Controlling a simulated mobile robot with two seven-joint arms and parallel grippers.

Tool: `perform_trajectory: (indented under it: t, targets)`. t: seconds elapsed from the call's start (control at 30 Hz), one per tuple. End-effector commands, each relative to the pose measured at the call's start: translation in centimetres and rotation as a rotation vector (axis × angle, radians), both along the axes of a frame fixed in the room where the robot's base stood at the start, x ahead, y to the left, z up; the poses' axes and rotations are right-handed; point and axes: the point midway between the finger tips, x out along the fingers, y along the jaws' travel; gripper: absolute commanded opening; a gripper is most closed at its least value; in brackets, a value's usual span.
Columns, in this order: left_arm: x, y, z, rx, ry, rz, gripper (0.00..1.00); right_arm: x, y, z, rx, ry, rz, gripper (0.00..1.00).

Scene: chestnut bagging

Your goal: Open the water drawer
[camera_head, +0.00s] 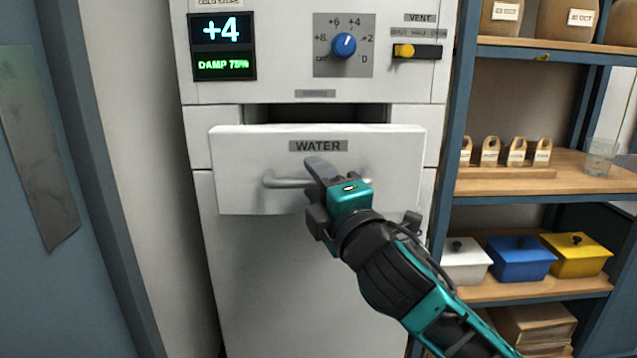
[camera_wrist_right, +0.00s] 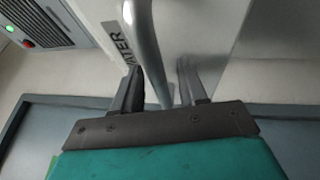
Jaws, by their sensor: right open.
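The white water drawer (camera_head: 240,165), labelled WATER, stands out from the front of the white cabinet, with a dark gap above its top edge. Its grey bar handle (camera_head: 285,181) runs across the front. My right gripper (camera_head: 322,170) is at the handle and covers its middle in the head view. In the right wrist view the handle bar (camera_wrist_right: 146,45) passes between the two open fingers of the gripper (camera_wrist_right: 160,88). I cannot tell whether either finger touches it. My left gripper is not in view.
The cabinet has a display (camera_head: 222,46), a blue knob (camera_head: 344,45) and a yellow vent slider (camera_head: 405,51) above the drawer. A shelf unit (camera_head: 520,200) with small bags, a glass and lidded boxes stands close on the right. A blue-grey panel (camera_head: 40,150) is at the left.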

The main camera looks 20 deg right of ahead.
Motion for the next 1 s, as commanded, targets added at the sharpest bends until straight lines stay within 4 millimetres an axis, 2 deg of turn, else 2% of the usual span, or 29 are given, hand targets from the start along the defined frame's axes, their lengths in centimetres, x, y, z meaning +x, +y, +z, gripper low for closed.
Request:
perform_trajectory:
  t: [0.23, 0.37, 0.47, 0.7, 0.83, 1.0]
  targets:
    - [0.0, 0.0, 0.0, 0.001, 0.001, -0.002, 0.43, -0.1, 0.0, 0.0, 0.000, 0.000, 0.001, 0.42]
    - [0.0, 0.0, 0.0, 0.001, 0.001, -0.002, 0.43, -1.1, -0.1, -0.3, 0.000, 0.001, 0.002, 0.42]
    - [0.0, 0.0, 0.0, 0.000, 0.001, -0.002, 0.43, -2.6, -0.3, -0.6, -0.001, 0.002, 0.003, 0.42]
    - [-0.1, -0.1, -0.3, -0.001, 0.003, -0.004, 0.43, -7.8, -0.9, -1.6, -0.001, 0.004, 0.002, 0.42]
    - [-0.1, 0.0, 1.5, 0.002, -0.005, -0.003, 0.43, -8.8, -1.1, -1.3, 0.002, 0.007, -0.002, 0.42]
    - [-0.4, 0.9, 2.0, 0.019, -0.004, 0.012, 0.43, -10.4, -1.2, -1.4, -0.001, 0.006, 0.001, 0.42]
